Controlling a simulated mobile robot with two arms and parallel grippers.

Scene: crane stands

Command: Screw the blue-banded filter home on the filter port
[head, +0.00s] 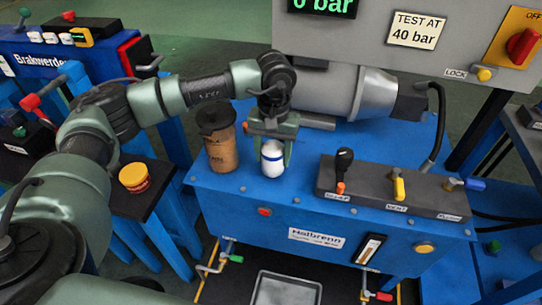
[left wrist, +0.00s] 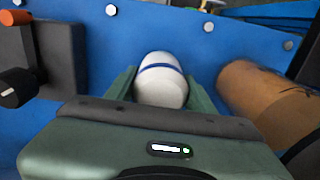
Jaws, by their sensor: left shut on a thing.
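The white filter (head: 272,161) with a blue band stands upright at the front left part of the blue bench top (head: 315,205). It also shows in the left wrist view (left wrist: 160,82), with the blue band across its upper part. My left gripper (head: 271,146) reaches down over it and is shut on it, one green finger on each side. The filter port is not visible; I cannot tell whether it lies under the filter. My right gripper is not in view.
A brown canister (head: 222,153) with a dark top stands close left of the filter. A dark valve block (head: 372,200) with levers lies to the right. A grey cylinder (head: 335,90) is behind. A yellow-and-red tin (head: 134,178) sits on a stand at left.

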